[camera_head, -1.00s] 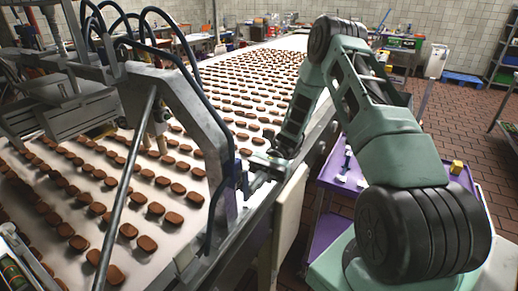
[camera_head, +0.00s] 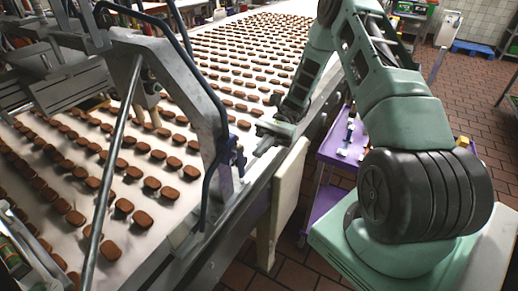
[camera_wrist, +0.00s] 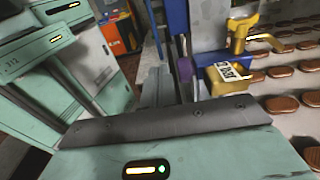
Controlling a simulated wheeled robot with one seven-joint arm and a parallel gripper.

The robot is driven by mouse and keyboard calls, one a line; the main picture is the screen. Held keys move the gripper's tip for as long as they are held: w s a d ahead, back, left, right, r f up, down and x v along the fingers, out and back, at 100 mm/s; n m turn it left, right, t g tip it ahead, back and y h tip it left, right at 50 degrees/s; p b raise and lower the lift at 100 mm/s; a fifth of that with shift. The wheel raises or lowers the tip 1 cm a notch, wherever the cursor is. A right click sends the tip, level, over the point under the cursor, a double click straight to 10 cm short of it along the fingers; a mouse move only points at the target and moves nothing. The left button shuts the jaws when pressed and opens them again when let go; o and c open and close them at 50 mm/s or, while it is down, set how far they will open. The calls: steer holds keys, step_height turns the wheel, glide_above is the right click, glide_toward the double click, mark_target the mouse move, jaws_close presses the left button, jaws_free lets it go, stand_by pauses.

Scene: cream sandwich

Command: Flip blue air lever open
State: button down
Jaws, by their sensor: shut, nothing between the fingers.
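A small blue fitting (camera_head: 238,158) is on the foot of the grey machine frame beside the conveyor. In the wrist view, a blue upright part (camera_wrist: 178,45) stands near the top centre. Which part is the air lever is hard to tell. My gripper (camera_head: 258,152) is shut and empty, just right of the blue fitting, with a small gap in the head view. In the wrist view its grey fingers (camera_wrist: 158,86) point toward the foot of the blue part.
The conveyor (camera_head: 150,205) carries many brown biscuits left of my arm. The grey frame (camera_head: 205,125) with hoses rises over its edge. A purple cart (camera_head: 325,200) stands right of the conveyor. Brick floor (camera_head: 465,75) lies open at the right.

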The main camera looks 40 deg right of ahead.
steer(key=b+v, duration=0.3)
steer(key=v, duration=0.5)
steer(key=shift+d+f, duration=0.3)
steer(key=shift+f, duration=0.05)
steer(key=shift+w, duration=0.15)
